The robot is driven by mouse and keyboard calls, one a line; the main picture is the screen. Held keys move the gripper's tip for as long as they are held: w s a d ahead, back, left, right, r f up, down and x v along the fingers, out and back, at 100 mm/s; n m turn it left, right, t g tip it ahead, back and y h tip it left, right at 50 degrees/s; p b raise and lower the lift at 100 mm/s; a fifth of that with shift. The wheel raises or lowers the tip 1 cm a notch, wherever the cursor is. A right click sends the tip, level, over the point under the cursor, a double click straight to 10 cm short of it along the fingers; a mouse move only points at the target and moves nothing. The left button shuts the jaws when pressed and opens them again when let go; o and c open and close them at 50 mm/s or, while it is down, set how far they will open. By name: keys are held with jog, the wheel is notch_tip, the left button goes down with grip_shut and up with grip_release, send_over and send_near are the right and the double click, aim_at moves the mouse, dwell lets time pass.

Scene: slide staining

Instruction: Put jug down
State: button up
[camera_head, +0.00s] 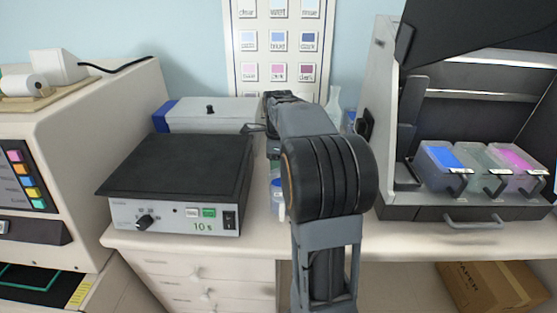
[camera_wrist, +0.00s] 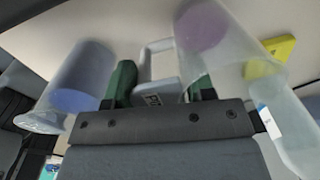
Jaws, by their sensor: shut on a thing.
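In the wrist view, my gripper (camera_wrist: 155,88) has two green fingertips, shut on a pale grey, labelled handle (camera_wrist: 160,92). A large see-through vessel (camera_wrist: 230,45) stands close on the right, with a purple round patch showing through it. It looks like the jug, but where the handle joins it is not clear. A bluish, see-through container (camera_wrist: 82,75) is on the left of the fingers. In the head view, my arm hides the gripper and most of what it holds. I cannot tell whether the jug touches the bench.
A black-topped hotplate (camera_head: 180,165) stands left of my arm. On the right, an open hooded station (camera_head: 400,205) holds a blue tub (camera_head: 437,162) and a pink tub (camera_head: 515,160). A small blue-and-white bottle (camera_head: 277,197) is beside my arm. A yellow item (camera_wrist: 278,50) shows in the wrist view.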

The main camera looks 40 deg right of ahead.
jog(key=o, duration=1.2)
jog(key=shift+o, duration=0.2)
notch_tip(320, 180, up, 12)
jog(key=p, duration=0.2)
jog(key=shift+s+a+r, duration=0.15)
